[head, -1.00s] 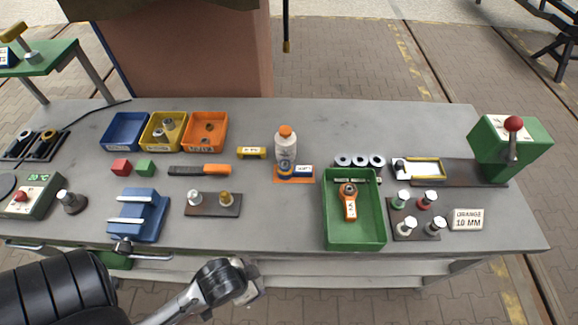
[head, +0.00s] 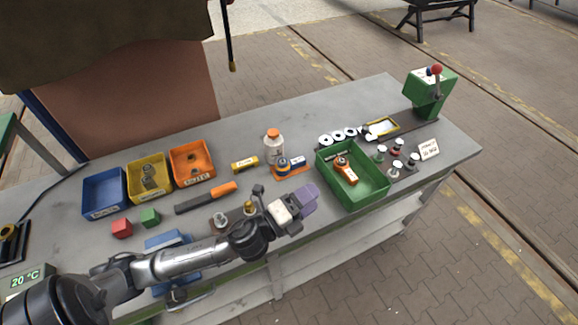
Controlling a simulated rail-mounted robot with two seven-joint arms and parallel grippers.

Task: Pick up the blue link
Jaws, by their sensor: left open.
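A small blue piece (head: 284,165), which looks like the blue link, sits on an orange pad (head: 293,172) in the middle of the bench, in front of a white bottle with an orange cap (head: 273,147). It is too small for me to tell its exact shape. My left gripper (head: 307,195) is over the bench, in front of the pad and left of the green tray. It is open, with nothing seen in it, and apart from the blue piece in the picture. My right gripper is out of view.
The green tray (head: 377,194) holds an orange tool-like part (head: 346,171). Blue (head: 91,207), yellow (head: 134,195) and orange (head: 178,179) bins stand at the left. An orange-handled tool (head: 207,197) lies before them. My left arm covers part of a blue fixture (head: 168,241).

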